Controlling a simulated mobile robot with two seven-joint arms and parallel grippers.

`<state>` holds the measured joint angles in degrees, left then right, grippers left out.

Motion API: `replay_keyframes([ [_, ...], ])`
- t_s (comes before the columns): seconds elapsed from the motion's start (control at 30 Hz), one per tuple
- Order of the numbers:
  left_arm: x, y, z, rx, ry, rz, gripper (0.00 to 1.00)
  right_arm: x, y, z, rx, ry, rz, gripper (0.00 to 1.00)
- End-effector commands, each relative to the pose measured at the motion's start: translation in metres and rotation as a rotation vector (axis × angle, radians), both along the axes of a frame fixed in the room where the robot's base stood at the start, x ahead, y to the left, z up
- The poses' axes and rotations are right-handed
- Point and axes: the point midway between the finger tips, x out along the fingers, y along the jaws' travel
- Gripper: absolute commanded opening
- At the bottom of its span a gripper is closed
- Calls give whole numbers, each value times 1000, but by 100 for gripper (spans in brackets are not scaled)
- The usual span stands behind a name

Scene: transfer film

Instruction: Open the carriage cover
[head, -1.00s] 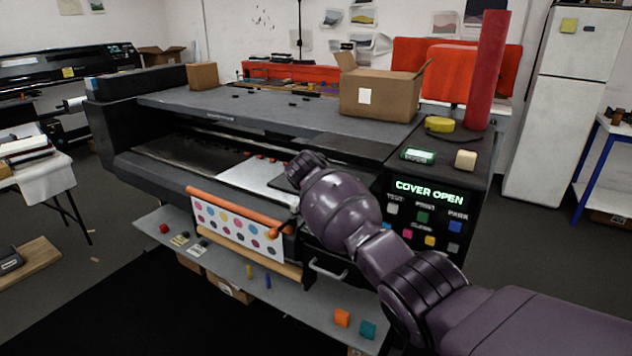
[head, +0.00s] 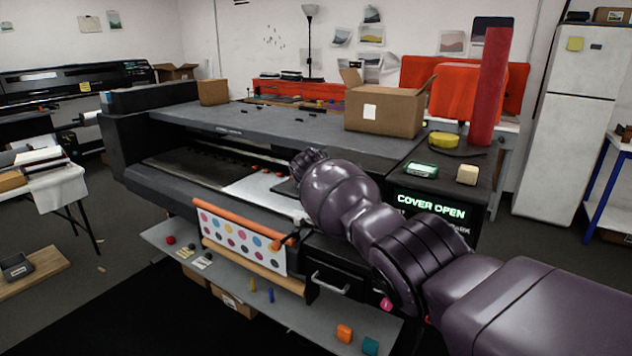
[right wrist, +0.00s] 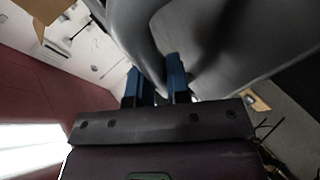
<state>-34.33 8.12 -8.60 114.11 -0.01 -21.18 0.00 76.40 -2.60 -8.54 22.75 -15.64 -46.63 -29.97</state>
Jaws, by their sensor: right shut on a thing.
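The wide-format printer (head: 270,120) stands in front of me, and its display (head: 431,207) reads COVER OPEN. My right arm reaches over its front right part, and my right gripper's fingers are hidden in the head view behind my own wrist. In the right wrist view the two blue fingers of my right gripper (right wrist: 155,68) are closed on the edge of a smooth grey curved part (right wrist: 205,40), which looks like the carriage cover. How far that cover is raised cannot be told, as my arm hides it. My left gripper is not in view.
A cardboard box (head: 384,112) stands on the printer top. A red roll (head: 490,88), yellow tape (head: 443,139), a green-lit device (head: 421,170) and a beige block (head: 467,174) are at the right end. A dotted print (head: 240,241) hangs at the front.

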Motion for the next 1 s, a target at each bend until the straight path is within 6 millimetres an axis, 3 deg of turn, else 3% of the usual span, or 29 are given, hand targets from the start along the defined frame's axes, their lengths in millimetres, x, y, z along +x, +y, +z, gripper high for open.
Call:
replay_keyframes([
  [0.3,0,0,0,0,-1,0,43,1,-2,1,-3,-2,0,0],
  [0.33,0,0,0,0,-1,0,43,1,-2,1,-3,-2,0,21],
  [0.47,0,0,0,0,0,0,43,1,-1,1,-3,-1,0,41],
  [1.0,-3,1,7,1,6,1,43,-5,1,7,0,-2,0,42],
])
